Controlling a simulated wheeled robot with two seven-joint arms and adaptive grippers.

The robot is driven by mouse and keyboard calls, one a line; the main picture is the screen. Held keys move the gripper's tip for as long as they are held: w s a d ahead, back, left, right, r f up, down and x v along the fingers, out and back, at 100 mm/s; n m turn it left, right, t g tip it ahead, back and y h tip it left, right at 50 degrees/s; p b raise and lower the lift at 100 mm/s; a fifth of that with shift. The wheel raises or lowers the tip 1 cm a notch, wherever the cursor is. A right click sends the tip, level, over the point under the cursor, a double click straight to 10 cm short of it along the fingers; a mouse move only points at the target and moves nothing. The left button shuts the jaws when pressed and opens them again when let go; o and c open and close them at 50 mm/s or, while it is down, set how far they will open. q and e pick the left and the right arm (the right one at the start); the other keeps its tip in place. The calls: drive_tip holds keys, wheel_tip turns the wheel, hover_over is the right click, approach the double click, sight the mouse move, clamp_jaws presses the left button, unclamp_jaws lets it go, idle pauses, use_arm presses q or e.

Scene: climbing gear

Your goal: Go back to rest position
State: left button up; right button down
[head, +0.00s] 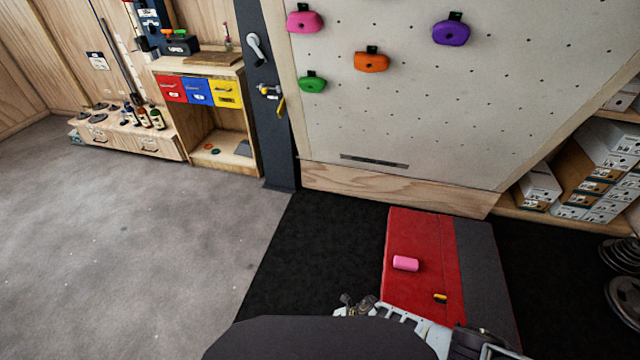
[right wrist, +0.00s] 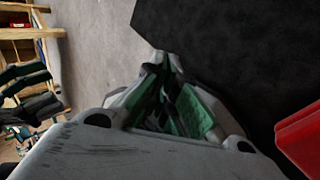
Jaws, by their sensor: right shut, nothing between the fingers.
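My right gripper (head: 356,303) shows at the bottom of the head view, low in front of me, beside the left edge of the red part of the mat. In the right wrist view its green-padded fingers (right wrist: 163,70) are together with nothing held, above the edge between grey floor and black matting. My right arm comes in from the bottom right of the head view. My left gripper is not in view.
A red and dark grey crash mat (head: 412,235) carries a pink hold (head: 405,263) and a small yellow-black item (head: 440,298). The climbing wall (head: 420,110) stands behind. Shelves with boxes (head: 540,187) are at right. The grey floor (head: 130,250) at left is clear.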

drive_tip(key=s+d+r+m+t+h+p, duration=0.25)
drive_tip(key=d+r+m+t+p, duration=0.4)
drive_tip(key=m+p, duration=0.7)
use_arm(q)
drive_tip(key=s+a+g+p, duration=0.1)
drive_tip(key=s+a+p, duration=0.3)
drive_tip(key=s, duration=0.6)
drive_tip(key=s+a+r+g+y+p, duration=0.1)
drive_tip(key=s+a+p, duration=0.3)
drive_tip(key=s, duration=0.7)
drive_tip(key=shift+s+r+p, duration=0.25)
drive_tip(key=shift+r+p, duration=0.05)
drive_tip(key=shift+p, duration=0.6)
use_arm(e)
drive_tip(key=s+d+r+m+g+h, duration=0.1)
drive_tip(key=s+d+m, duration=0.4)
drive_tip(key=s, duration=0.5)
drive_tip(key=s+d+m+g+h, duration=0.2)
drive_tip(key=s+d+m, duration=0.4)
drive_tip(key=s+m, duration=0.2)
drive_tip(key=s+d+r+m+g+h, duration=0.1)
drive_tip(key=s+d+m+g+h, duration=0.1)
drive_tip(key=s+d+m, duration=0.4)
drive_tip(key=s, duration=0.5)
drive_tip(key=shift+s+d+r+g+h, duration=0.15)
drive_tip(key=shift+s+r+g+h, duration=0.15)
drive_tip(key=shift+g+h, duration=0.05)
